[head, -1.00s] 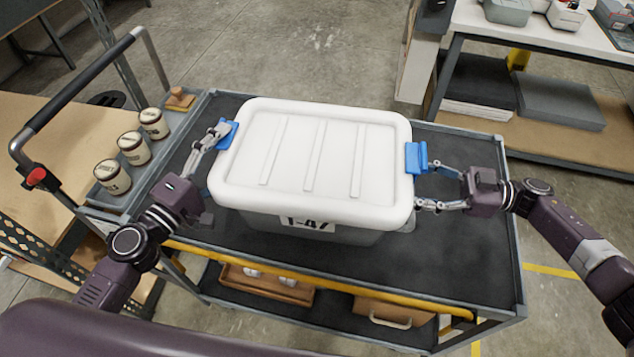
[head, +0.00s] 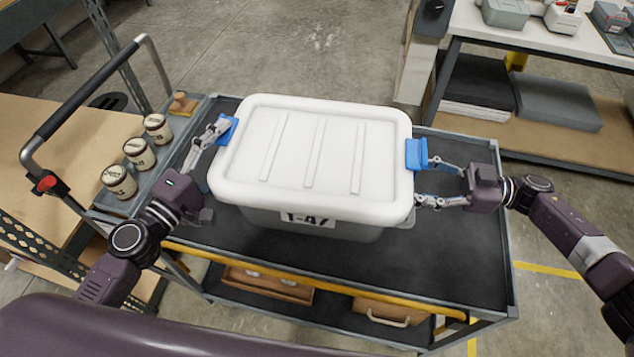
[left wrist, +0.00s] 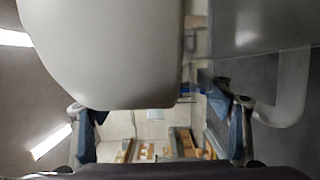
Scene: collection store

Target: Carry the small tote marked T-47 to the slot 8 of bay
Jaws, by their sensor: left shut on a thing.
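The tote marked T-47 (head: 312,150) has a white ribbed lid, a grey body and blue side latches. It is level and seems to hang slightly above the cart's dark top (head: 450,250); its underside is hidden. My left gripper (head: 212,140) is shut on the tote's left side by the blue latch. In the left wrist view, the tote's pale surface (left wrist: 110,50) fills much of the picture, between and above the left fingers (left wrist: 157,108).
Several labelled jars (head: 140,153) and a small wooden block (head: 182,103) stand at the cart's left end, near its push handle (head: 85,90). Wooden trays (head: 268,283) lie on the lower shelf. A workbench (head: 545,40) stands at back right. Open floor (head: 320,45) lies behind.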

